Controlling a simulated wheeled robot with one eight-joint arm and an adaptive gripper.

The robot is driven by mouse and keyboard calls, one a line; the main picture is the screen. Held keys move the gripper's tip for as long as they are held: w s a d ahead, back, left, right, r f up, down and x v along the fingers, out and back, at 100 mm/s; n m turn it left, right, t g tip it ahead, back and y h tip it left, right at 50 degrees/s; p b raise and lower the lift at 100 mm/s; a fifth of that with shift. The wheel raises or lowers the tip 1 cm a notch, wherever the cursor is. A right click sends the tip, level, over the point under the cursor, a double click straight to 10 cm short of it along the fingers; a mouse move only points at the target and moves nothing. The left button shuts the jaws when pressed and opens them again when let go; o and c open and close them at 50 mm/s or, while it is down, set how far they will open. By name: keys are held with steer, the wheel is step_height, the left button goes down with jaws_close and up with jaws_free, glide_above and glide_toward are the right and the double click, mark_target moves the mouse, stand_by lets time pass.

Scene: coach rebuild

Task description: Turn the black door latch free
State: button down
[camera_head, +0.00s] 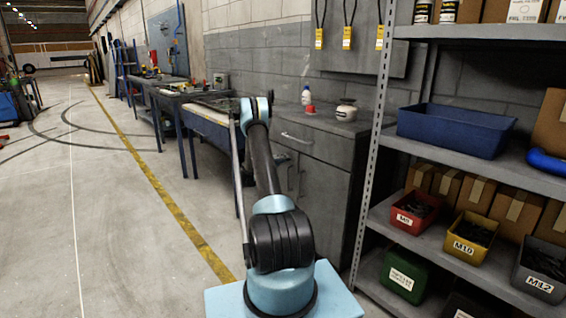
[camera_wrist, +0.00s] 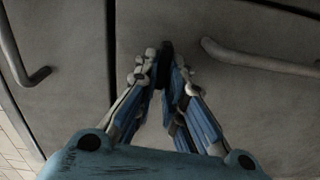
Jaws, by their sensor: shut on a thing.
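The black door latch (camera_wrist: 167,49) shows in the wrist view as a small dark upright piece on a grey door (camera_wrist: 215,20). My gripper (camera_wrist: 166,66) has its fingertips closed in around the latch, one on each side. The lower part of the latch is hidden between the fingers. In the head view my own arm stands in front of the grey cabinet (camera_head: 325,148), and neither the latch nor my fingers can be made out there.
A bar handle (camera_wrist: 255,58) is close to the right of my fingers; another handle (camera_wrist: 25,75) is on the panel at left. Shelving (camera_head: 455,145) with bins stands at the right. A bench (camera_head: 210,118) runs along the wall. The floor (camera_head: 110,210) at left is clear.

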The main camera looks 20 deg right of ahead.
steer(key=shift+w+a+f+n, duration=0.1)
steer(key=shift+w+n, duration=0.05)
steer(key=shift+n, duration=0.15)
steer(key=c, duration=1.7)
jaws_free()
steer(key=v, duration=1.2)
